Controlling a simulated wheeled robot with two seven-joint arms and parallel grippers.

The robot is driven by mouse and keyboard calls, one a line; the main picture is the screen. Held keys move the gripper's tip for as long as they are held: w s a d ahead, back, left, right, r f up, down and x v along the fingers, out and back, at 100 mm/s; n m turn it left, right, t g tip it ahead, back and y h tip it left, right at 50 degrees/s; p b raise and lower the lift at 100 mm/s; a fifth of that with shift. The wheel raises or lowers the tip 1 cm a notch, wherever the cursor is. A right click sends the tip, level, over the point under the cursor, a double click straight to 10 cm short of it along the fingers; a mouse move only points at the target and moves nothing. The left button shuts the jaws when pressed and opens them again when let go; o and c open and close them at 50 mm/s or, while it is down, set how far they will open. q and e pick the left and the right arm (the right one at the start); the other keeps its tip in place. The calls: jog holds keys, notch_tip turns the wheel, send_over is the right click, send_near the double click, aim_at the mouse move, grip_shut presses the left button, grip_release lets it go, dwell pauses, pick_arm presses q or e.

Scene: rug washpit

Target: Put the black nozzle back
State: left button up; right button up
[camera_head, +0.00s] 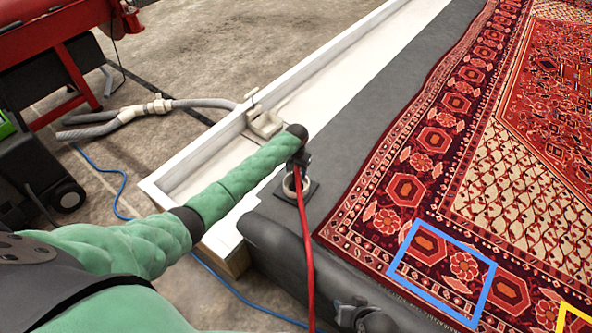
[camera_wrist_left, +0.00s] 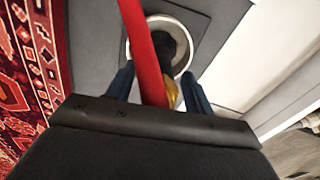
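The black nozzle (camera_wrist_left: 166,48) shows in the left wrist view, within the white ring of a holder (camera_wrist_left: 182,36); how deep it sits cannot be told. The red hose (camera_wrist_left: 147,55) and a brass fitting (camera_wrist_left: 173,94) lie between the fingers of my left gripper (camera_wrist_left: 158,88). These fingers stand apart, with visible gaps beside the hose and brass. In the head view my left gripper (camera_head: 299,160) points down over the holder (camera_head: 289,185) on the dark ledge. The red hose (camera_head: 304,235) hangs from there toward the bottom edge. My right gripper is out of view.
A patterned red rug (camera_head: 400,190) lies to the right, with a blue square outline (camera_head: 488,290) on it. A white trough (camera_head: 190,170) runs behind the ledge, with a grey hose (camera_head: 125,115) at its fitting. Red and black equipment (camera_head: 50,45) stands at upper left.

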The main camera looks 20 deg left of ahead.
pick_arm(q)
notch_tip(320, 180, up, 11)
jog(key=shift+f, duration=0.1)
jog(key=shift+r, duration=0.75)
pick_arm(e)
jog(key=shift+s+r, duration=0.1)
jog(key=shift+r, duration=0.1)
